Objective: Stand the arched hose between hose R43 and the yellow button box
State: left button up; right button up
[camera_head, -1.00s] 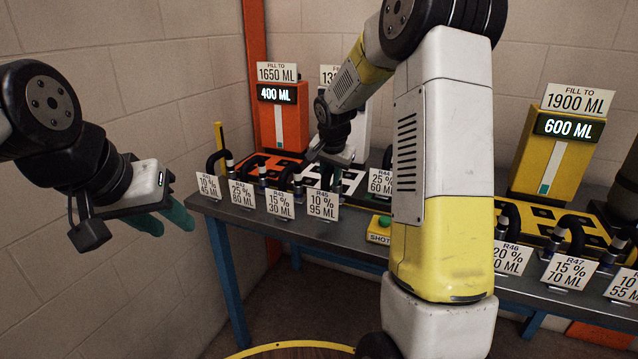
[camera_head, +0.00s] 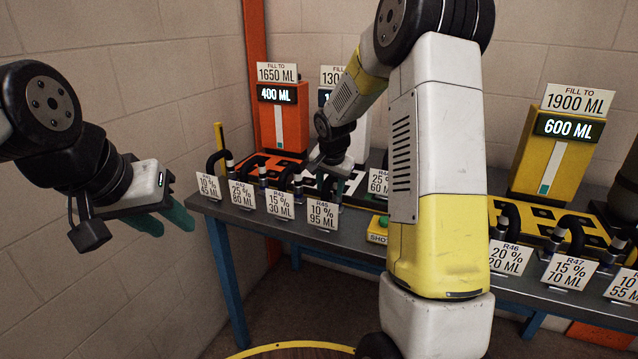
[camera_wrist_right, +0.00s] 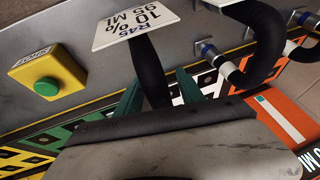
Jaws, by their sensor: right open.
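The black arched hose with tag R45 (camera_wrist_right: 151,72) stands on the grey bench in the right wrist view. Its tag (camera_head: 322,214) shows in the head view, between the R43 tag and the yellow button box (camera_head: 378,229). My right gripper (camera_wrist_right: 158,93) is open, with one teal finger on each side of this hose; whether they touch it is unclear. The button box with its green button (camera_wrist_right: 47,84) is left of the hose in the wrist view. Hose R43 (camera_head: 283,180) stands left of R45 in the head view. My left gripper (camera_head: 164,221) is open and empty, left of the bench.
Hoses R46 (camera_head: 512,219) and R47 (camera_head: 574,232) stand at the bench's right. An orange machine (camera_head: 282,118) and a yellow machine (camera_head: 555,150) stand at the back. My right arm hides the bench's middle.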

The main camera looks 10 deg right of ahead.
jog(key=d+v, duration=0.1)
jog(key=v, duration=1.1)
jog(key=s+a+r+n+y, duration=0.1)
jog(key=s+n, duration=0.3)
jog(key=s, duration=1)
jog(key=s+a+r+n+t+y, duration=0.1)
jog(key=s+a+r+n+y, duration=0.1)
jog(key=s, duration=1.2)
jog(key=shift+s+a+r+n, duration=0.25)
jog(key=shift+a+r+n, duration=0.55)
jog(key=shift+r+n, duration=0.15)
